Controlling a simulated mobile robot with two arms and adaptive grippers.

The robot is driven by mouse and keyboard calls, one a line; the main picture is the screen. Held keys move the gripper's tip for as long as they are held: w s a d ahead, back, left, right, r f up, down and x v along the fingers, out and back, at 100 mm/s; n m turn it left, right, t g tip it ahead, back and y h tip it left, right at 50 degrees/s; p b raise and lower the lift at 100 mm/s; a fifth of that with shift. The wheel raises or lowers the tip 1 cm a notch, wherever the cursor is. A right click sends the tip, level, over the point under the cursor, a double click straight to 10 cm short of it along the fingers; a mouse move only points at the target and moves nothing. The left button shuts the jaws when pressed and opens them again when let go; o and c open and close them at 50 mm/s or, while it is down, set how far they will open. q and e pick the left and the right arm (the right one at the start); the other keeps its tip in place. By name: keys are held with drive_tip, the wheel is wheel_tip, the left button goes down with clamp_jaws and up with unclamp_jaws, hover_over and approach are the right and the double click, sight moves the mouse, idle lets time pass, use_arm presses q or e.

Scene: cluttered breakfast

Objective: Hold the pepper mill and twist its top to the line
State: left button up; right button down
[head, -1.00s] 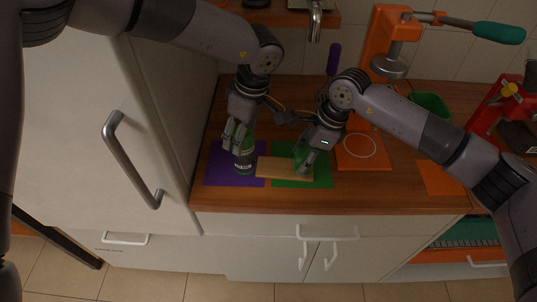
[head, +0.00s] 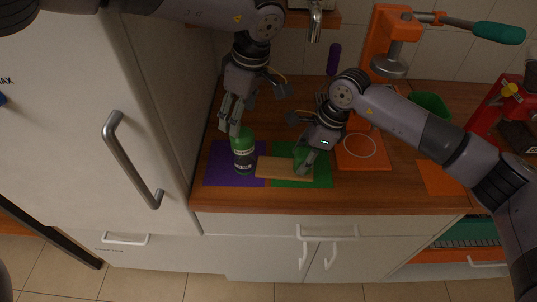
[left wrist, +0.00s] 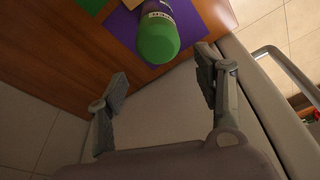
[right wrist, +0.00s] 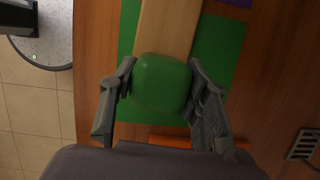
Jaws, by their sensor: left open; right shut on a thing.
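The pepper mill, a green cylinder with a rounded top and a pale printed band (head: 243,150), stands upright on the purple mat (head: 215,172). It also shows in the left wrist view (left wrist: 158,38). My left gripper (head: 231,118) is open and empty, above and behind the mill in the head view, apart from it. My right gripper (head: 302,165) is shut on a green block (right wrist: 160,82) at the end of a tan wooden piece (head: 278,168), over the green mat (head: 322,177). The wooden piece reaches towards the mill's base; I cannot tell whether they touch. The twist line is too small to make out.
An orange press (head: 393,45) with a teal handle stands behind, its orange base (head: 375,160) right of the green mat. A green bowl (head: 430,104) and a red device (head: 492,105) stand further right. A tall white fridge (head: 160,120) bounds the counter on the left.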

idle(0.5)
drive_tip(key=c, duration=0.8)
unclamp_jaws()
drive_tip(key=shift+o, duration=0.3)
drive_tip(key=o, duration=0.6)
drive_tip(key=shift+o, duration=0.2)
drive_tip(key=shift+v, duration=3.75)
drive_tip(key=shift+r, duration=0.1)
drive_tip(key=v, duration=1.2)
